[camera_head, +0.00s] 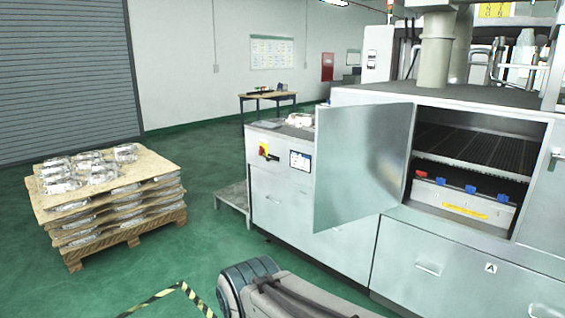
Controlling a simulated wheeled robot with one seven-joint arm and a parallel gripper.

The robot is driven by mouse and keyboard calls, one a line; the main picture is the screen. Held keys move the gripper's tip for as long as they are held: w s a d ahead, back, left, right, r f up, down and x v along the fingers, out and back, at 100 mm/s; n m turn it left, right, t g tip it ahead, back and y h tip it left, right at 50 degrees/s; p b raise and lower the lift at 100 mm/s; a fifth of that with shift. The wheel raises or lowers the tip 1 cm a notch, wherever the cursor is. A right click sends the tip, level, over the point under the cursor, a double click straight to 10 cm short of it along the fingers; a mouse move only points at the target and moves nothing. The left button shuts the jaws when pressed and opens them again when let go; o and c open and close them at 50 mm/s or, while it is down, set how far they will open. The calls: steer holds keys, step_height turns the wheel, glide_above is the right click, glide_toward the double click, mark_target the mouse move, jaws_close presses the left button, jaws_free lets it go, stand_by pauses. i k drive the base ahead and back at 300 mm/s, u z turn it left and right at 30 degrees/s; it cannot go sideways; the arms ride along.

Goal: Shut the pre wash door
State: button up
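The pre wash door (364,160) is a flat grey metal panel, and it stands wide open. It is hinged at the left edge of the opening and swings out to the left, toward me. The opening (474,160) shows a dark slatted interior and a light front bar with red and blue parts. My arm (290,295) shows low in the picture, below and left of the door and apart from it. My gripper's fingers cannot be made out in this view.
The washing machine (430,245) has lower drawers with handles. A control panel (300,161) sits left of the door. A pallet (125,237) stacked with castings stands at the left. The green floor between pallet and machine is mostly free, with a low metal stand beside the machine.

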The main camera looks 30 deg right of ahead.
mark_target(359, 151)
steer(key=i, duration=3.3)
steer(key=z, duration=3.5)
